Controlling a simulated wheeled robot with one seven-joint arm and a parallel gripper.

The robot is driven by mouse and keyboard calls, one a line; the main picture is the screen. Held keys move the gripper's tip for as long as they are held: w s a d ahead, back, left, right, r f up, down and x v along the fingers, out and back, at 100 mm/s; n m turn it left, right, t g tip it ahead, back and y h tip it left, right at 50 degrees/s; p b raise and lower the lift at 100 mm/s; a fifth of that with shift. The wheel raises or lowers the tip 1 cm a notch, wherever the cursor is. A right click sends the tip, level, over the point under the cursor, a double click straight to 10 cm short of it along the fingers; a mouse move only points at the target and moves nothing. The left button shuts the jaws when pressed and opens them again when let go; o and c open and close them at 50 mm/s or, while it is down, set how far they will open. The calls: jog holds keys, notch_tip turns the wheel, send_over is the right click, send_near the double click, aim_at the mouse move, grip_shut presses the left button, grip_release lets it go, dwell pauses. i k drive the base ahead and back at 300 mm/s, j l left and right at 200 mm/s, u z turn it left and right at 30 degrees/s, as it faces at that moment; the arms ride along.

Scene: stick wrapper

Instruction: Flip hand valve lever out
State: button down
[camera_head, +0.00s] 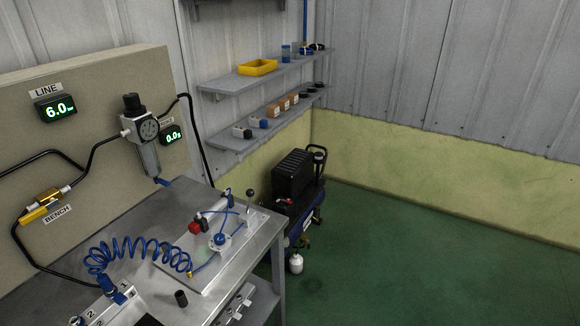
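A brass valve body (49,196) sits in the black hose line on the beige panel (95,95), above a label reading BENCH. A yellow lever (33,213) lies just below the body, sloping slightly up to the right along the panel. On the bench plate, a small lever with a dark ball knob (251,193) stands nearly upright at the right end. I cannot tell from this view which of the two is the hand valve named in the task. My gripper is not in view.
The metal bench (215,292) carries a plate with red and blue fittings, a coiled blue hose (125,246) and a black cylinder (181,298). A compressor (292,185) stands behind the bench. Green floor is free at right.

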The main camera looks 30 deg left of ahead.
aim_at(249, 193)
jog(key=i+u, duration=0.3)
jog(key=i, duration=0.2)
jog(key=i+l+u, duration=0.3)
jog(key=i, duration=0.2)
jog(key=i+u, duration=0.2)
jog(key=u, duration=0.3)
jog(key=i+l+u, duration=0.1)
jog(key=u, duration=0.4)
jog(key=i+l+u, duration=0.2)
jog(key=u, duration=0.3)
jog(key=i+l+u, duration=0.15)
jog(key=u, duration=0.35)
jog(key=i+l+u, duration=0.15)
jog(key=u, duration=0.25)
jog(key=l+u, duration=0.4)
jog(key=i+l+u, duration=0.1)
jog(key=u, duration=0.35)
jog(key=l+u, duration=0.8)
jog(key=k+j, duration=0.05)
jog(key=j, duration=0.05)
